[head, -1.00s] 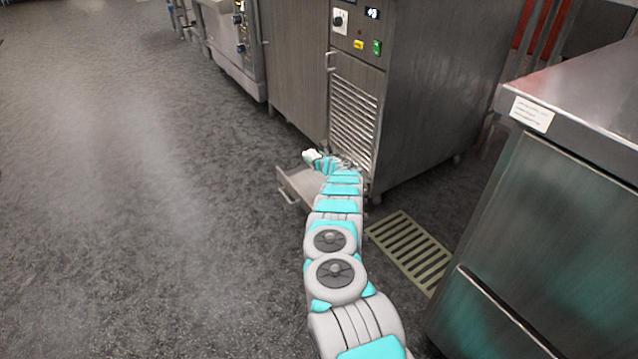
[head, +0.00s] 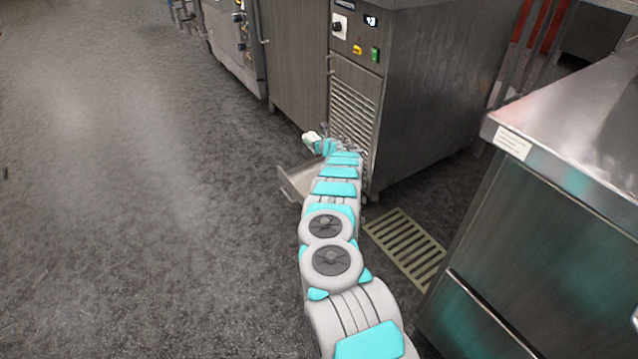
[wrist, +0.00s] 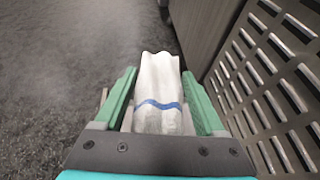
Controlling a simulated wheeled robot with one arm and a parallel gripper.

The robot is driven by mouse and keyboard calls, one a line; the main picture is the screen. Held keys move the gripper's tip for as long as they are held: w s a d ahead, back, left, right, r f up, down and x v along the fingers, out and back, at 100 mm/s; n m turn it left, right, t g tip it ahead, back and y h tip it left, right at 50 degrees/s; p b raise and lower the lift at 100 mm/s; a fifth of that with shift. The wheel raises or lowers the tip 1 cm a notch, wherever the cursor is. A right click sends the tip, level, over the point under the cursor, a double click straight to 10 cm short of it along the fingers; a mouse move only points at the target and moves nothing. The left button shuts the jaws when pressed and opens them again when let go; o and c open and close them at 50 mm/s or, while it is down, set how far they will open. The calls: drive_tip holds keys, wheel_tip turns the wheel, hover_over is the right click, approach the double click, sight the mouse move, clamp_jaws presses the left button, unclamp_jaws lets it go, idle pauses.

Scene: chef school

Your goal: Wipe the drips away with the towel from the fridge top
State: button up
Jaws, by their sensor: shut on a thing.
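My gripper (head: 322,145) is low in front of the tall steel cabinet with a control panel (head: 355,40). It is shut on a white towel (head: 310,138). In the wrist view the towel (wrist: 158,95) has a blue stripe and sticks out beyond the green fingers of my gripper (wrist: 159,75). The slotted vent panel (wrist: 265,85) of the cabinet is close on the right. In the head view, my arm and gripper are above a shallow metal tray (head: 300,180) pulled out low at the cabinet. My arm hides part of the tray. I cannot make out any drips.
A floor drain grate (head: 405,245) lies right of my arm. A steel-topped unit with a white label (head: 513,142) stands close at the right. More steel equipment (head: 230,40) lines the back. The grey floor (head: 130,220) on the left is clear.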

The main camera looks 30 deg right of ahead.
drive_tip(key=shift+r, duration=2)
